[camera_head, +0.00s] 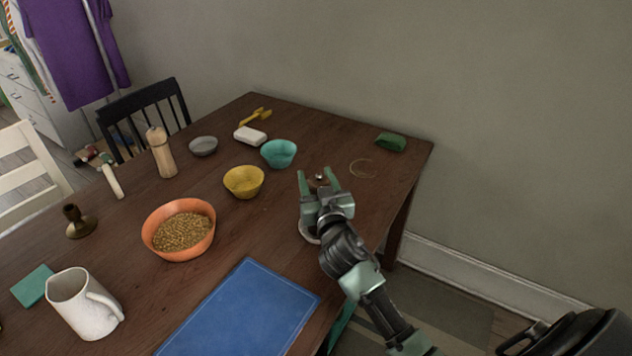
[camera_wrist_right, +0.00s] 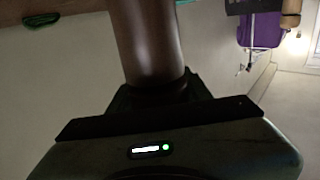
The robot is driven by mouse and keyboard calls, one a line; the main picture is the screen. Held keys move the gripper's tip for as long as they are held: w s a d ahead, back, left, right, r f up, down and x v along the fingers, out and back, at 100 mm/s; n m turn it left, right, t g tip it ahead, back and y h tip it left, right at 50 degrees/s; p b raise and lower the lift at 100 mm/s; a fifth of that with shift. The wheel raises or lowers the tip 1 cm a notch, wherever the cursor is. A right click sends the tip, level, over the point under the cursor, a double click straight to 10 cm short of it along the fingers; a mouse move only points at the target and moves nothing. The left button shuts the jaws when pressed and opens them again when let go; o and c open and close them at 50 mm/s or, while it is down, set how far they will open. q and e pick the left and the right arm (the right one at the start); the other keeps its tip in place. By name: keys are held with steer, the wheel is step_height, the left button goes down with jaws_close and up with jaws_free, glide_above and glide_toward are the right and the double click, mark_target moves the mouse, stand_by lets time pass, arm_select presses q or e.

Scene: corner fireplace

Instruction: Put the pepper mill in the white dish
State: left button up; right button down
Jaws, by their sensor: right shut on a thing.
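My right gripper (camera_head: 318,186) is over the right side of the table, shut on a dark brown cylinder that I take to be the pepper mill (camera_wrist_right: 148,45). In the head view only its small shiny top (camera_head: 319,177) shows between the fingers. The pale rim of what looks like the white dish (camera_head: 307,233) shows just below and left of the gripper, mostly hidden by it. I cannot tell whether the mill touches the dish. My left gripper is not in view.
The wooden table (camera_head: 220,225) also holds an orange bowl (camera_head: 152,233), yellow bowl (camera_head: 243,182), teal bowl (camera_head: 279,154), pale wooden mill (camera_head: 160,153), white jug (camera_head: 84,304) and blue mat (camera_head: 240,312). A wall stands behind.

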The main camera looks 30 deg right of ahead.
steer(key=shift+f, duration=0.15)
steer(key=shift+f, duration=0.2)
steer(key=c, duration=0.6)
jaws_free()
steer(key=shift+c, duration=0.2)
steer(key=shift+r, duration=0.1)
steer(key=shift+r, duration=0.3)
steer(key=v, duration=1.2)
steer(key=shift+f, duration=0.15)
